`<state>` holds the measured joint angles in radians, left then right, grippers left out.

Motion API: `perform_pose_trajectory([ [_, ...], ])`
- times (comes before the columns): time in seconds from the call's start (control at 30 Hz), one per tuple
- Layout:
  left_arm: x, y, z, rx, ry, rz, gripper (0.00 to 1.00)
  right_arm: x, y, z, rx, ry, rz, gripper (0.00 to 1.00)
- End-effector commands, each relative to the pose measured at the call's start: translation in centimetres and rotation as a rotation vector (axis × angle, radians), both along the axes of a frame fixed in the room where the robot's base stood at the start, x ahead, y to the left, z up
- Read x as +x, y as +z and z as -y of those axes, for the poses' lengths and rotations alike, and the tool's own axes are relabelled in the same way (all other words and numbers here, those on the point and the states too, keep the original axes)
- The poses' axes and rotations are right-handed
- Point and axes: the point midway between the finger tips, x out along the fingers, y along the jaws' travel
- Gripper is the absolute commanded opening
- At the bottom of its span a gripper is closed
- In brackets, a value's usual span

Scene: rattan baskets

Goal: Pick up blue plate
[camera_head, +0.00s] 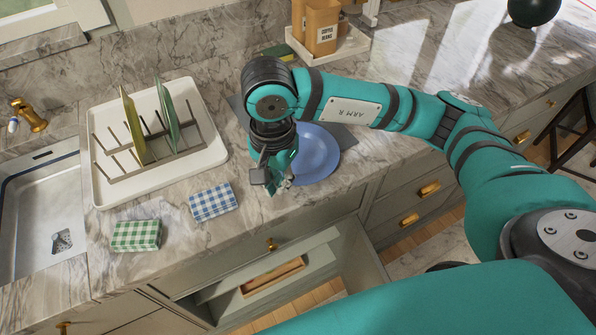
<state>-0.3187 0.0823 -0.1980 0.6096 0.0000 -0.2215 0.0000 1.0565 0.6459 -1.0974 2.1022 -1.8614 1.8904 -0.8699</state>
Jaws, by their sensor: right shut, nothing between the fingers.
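The blue plate (318,152) lies flat on the marble counter, partly on a dark grey mat. My right arm comes in from the right and hides its left and upper parts. My right gripper (277,188) points down at the plate's left edge, near the counter's front edge. It is shut and empty. I cannot tell whether it touches the plate. My left gripper is not in view.
A white tray (99,188) with a dish rack holds a yellow and a green plate. Blue and green checked cloths (213,202) (136,235) lie in front. The sink (40,215) is at left. A drawer (345,262) stands open below the counter. Canisters (321,28) stand behind.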

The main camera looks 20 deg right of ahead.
Motion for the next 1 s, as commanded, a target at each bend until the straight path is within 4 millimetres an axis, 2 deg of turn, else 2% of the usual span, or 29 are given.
perform_pose_trajectory([
  [0.23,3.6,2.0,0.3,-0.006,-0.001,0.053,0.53,-0.2,-4.8,0.1,-0.001,-0.005,-0.009,0.0],
  [0.4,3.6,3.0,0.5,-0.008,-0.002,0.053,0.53,-0.2,-8.4,0.1,-0.002,-0.007,-0.007,0.0],
  [0.67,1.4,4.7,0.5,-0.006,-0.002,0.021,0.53,1.9,-8.4,2.9,-0.001,-0.007,-0.002,0.0],
  [1.0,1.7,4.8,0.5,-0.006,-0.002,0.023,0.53,2.3,-8.6,3.4,0.001,-0.005,-0.001,0.0],
])
